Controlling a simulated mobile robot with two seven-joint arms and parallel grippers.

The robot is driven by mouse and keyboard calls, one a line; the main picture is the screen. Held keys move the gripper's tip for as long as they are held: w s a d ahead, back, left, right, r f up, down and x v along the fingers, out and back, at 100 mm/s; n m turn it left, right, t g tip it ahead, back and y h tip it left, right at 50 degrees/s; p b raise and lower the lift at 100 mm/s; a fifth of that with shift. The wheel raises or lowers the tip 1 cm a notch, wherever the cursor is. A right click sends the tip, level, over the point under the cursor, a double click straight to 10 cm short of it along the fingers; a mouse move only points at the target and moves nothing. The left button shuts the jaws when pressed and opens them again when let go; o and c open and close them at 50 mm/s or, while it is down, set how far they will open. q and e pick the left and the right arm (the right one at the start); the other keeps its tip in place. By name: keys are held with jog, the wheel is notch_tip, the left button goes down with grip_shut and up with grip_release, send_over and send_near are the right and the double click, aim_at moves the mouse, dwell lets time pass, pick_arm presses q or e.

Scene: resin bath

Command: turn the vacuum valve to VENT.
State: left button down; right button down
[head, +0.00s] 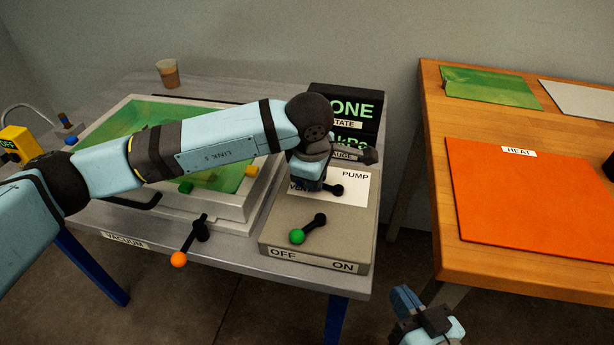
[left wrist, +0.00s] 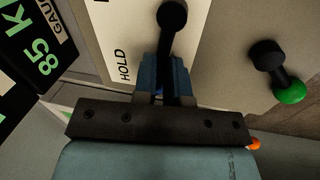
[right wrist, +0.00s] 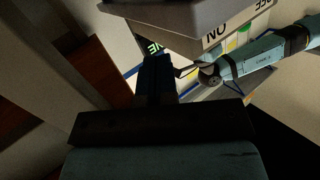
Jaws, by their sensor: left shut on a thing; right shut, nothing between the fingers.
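The vacuum valve (head: 336,190) is a black lever on a white label plate on the pump box. VENT shows partly at the plate's left, PUMP at its right; HOLD shows in the left wrist view. My left gripper (head: 308,182) is at the valve and hides part of its label. In the left wrist view the fingers (left wrist: 165,72) are shut on the valve lever (left wrist: 172,18), which points left in the head view, toward the VENT side. The exact mark is hidden. My right gripper (head: 408,302) is shut and empty, low in front of the box's right side.
A green-ended OFF/ON lever (head: 309,228) sits close in front of the valve. Behind stand displays (head: 352,108), partly hidden by my arm; the gauge shows 85 k in the left wrist view. An orange-ended lever (head: 192,240) is at left, a wooden table (head: 428,90) at right.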

pick_arm(q)
jog(key=shift+s+a+r+n, duration=0.1)
jog(key=shift+s+n, duration=0.2)
jog(key=shift+n, duration=0.6)
pick_arm(e)
jog(key=shift+w+a+r+t, duration=0.25)
jog(key=shift+w+r+t, duration=0.1)
jog(key=shift+r, duration=0.2)
jog(key=shift+s+f, duration=0.15)
pick_arm(q)
jog(key=c, duration=1.2)
grip_release()
jog(key=shift+o, duration=0.2)
